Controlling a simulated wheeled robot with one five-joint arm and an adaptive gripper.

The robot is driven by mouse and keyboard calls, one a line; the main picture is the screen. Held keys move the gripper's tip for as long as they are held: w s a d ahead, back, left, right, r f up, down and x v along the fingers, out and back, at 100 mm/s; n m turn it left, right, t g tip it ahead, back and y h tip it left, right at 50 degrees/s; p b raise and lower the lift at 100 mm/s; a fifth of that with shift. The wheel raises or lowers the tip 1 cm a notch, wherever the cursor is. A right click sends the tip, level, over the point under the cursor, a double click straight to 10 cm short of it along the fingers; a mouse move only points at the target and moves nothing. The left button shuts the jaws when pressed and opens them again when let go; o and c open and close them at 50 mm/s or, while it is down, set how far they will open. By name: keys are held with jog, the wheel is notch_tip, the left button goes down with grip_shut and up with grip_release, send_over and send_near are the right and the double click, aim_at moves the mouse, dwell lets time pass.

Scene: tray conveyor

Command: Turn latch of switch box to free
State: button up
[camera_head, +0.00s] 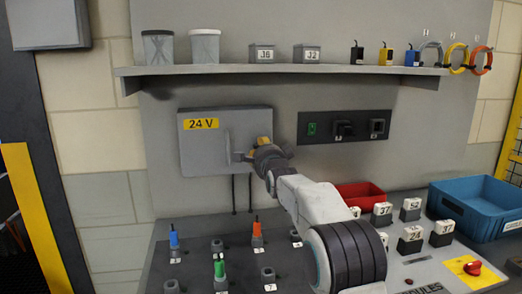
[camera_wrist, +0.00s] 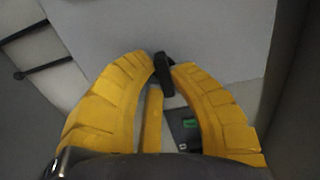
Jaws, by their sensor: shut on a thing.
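The switch box (camera_head: 190,160) is a grey wall box with a yellow "24 V" label. It hangs below the shelf in the head view, and its grey front fills the upper part of the wrist view (camera_wrist: 215,35). My gripper (camera_head: 255,150) is at the right side of the box front. In the wrist view its yellow fingers (camera_wrist: 164,68) close from both sides on a small dark latch (camera_wrist: 164,82). The latch is hidden behind my gripper in the head view. I cannot tell its exact angle. A yellow strip (camera_wrist: 153,122) shows between the fingers.
A dark switch panel (camera_head: 360,117) is on the wall just right of the box. A shelf (camera_head: 270,69) with jars and plugs runs above. Below are a bench with pegs, a red bin (camera_head: 358,192) and a blue crate (camera_head: 465,225). Two dark cables hang under the box.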

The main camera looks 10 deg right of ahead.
grip_shut()
jog(key=shift+n, duration=0.3)
jog(key=shift+n+b, duration=0.45)
jog(key=shift+n, duration=0.25)
jog(key=n+b, duration=0.2)
jog(key=n, duration=0.5)
jog(key=shift+d, duration=0.15)
jog(key=n+b, duration=0.1)
jog(key=n, duration=0.3)
jog(key=shift+r+n, duration=0.15)
jog(key=shift+n, duration=0.15)
jog(key=n, duration=0.4)
jog(key=shift+r, duration=0.15)
jog(key=shift+n, duration=0.3)
jog(key=o, duration=0.7)
grip_release()
